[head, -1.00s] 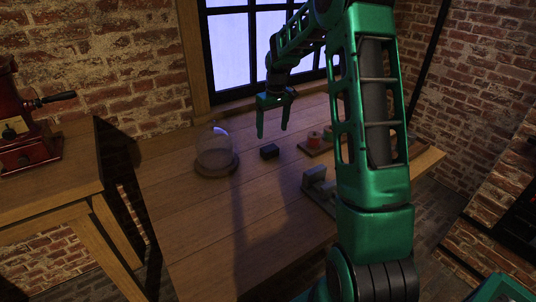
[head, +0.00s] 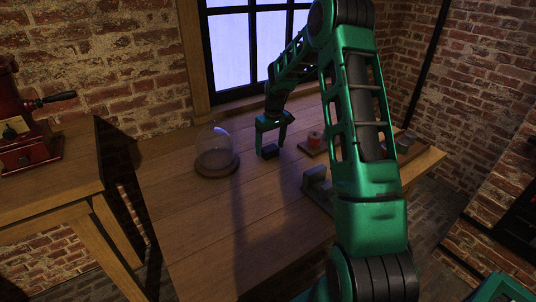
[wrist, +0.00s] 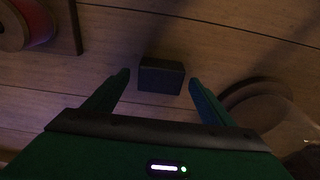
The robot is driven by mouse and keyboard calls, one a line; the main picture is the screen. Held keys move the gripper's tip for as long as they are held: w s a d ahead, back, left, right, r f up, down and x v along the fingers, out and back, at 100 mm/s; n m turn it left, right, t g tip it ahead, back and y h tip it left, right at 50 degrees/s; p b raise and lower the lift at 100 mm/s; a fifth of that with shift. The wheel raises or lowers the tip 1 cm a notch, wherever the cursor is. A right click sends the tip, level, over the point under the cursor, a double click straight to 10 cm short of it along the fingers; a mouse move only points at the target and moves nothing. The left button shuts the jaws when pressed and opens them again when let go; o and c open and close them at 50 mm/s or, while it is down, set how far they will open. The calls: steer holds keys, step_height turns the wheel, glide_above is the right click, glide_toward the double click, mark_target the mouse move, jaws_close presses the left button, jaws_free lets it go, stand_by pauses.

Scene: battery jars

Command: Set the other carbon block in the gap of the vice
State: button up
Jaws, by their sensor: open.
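A dark carbon block (head: 269,152) lies on the wooden table, just right of the glass dome. In the wrist view the block (wrist: 161,75) sits between and a little beyond my fingertips, with space on both sides. My green gripper (head: 269,147) is open and low over the block, pointing down. The grey vice (head: 316,184) stands on the table nearer to me, and my arm hides its right part. I cannot see into its gap.
A glass dome on a round wooden base (head: 213,168) stands left of the block. A wooden board with a reddish coil (head: 315,140) is to the right. More items at the table's right end are partly behind my arm. The front left of the table (head: 195,235) is clear.

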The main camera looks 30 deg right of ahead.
step_height(320, 180, down, 2)
steer(key=shift+w, duration=0.15)
steer(key=c, duration=1.3)
steer(key=shift+c, duration=0.6)
steer(key=shift+r, duration=0.2)
